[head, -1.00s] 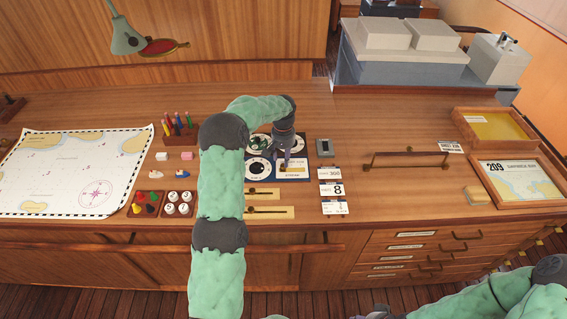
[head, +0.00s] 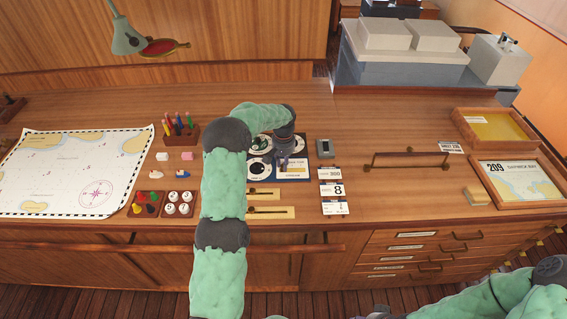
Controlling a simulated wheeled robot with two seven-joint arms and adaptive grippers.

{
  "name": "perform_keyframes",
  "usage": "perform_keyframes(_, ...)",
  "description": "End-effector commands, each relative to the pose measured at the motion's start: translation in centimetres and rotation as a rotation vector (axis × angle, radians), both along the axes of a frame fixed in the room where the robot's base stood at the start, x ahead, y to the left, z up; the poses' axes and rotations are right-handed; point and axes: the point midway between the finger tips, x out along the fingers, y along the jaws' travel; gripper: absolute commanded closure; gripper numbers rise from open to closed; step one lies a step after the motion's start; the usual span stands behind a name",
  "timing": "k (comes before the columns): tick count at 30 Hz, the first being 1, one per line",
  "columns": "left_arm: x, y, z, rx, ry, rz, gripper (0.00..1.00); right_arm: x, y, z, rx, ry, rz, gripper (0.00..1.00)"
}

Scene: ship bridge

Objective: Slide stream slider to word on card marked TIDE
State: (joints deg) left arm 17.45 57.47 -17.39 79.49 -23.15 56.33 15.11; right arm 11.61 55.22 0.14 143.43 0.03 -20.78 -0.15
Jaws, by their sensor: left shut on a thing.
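A dark blue instrument panel (head: 310,179) with round dials stands on the desk. Its pale stream plate (head: 294,174) lies at the lower right of the panel. My left gripper (head: 283,163) points down at the upper edge of this plate and is shut on the small stream slider, which the fingers hide. Three white cards lie to the right of the panel: a top card (head: 329,173) reading 300, a middle card (head: 332,190) reading 8, and a bottom card (head: 335,208). The word TIDE is too small to make out on them. My right arm shows at the lower right, its gripper out of view.
Two brass slider plates, upper (head: 264,194) and lower (head: 270,212), lie just below the panel. A pencil holder (head: 182,134) and a chart (head: 70,172) are at the left. The desk is clear around the parallel rule (head: 410,159).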

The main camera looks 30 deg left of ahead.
Motion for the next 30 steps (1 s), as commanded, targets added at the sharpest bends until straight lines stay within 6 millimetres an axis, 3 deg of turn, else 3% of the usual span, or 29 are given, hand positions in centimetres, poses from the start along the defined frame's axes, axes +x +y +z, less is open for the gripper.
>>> perform_keyframes(9,1.8,-3.1,-0.1,-0.001,0.003,-0.002,1.0,0.0,0.0,-0.3,0.0,0.0,0.0,0.53)
perform_keyframes(16,1.7,-3.1,-0.1,-0.002,0.005,-0.001,1.0,0.0,0.0,-0.3,0.0,0.0,0.0,0.53)
perform_keyframes(17,1.7,-3.1,-0.1,-0.002,0.005,-0.001,0.75,0.0,0.0,-0.3,0.0,0.0,0.0,0.53)
perform_keyframes(19,1.7,-3.1,-0.1,-0.002,0.005,-0.001,0.55,0.0,0.0,-0.3,0.0,0.0,0.0,0.53)
perform_keyframes(30,1.8,-3.0,0.1,-0.001,0.002,0.0,0.53,0.0,0.0,-0.3,0.0,0.0,0.0,0.53)
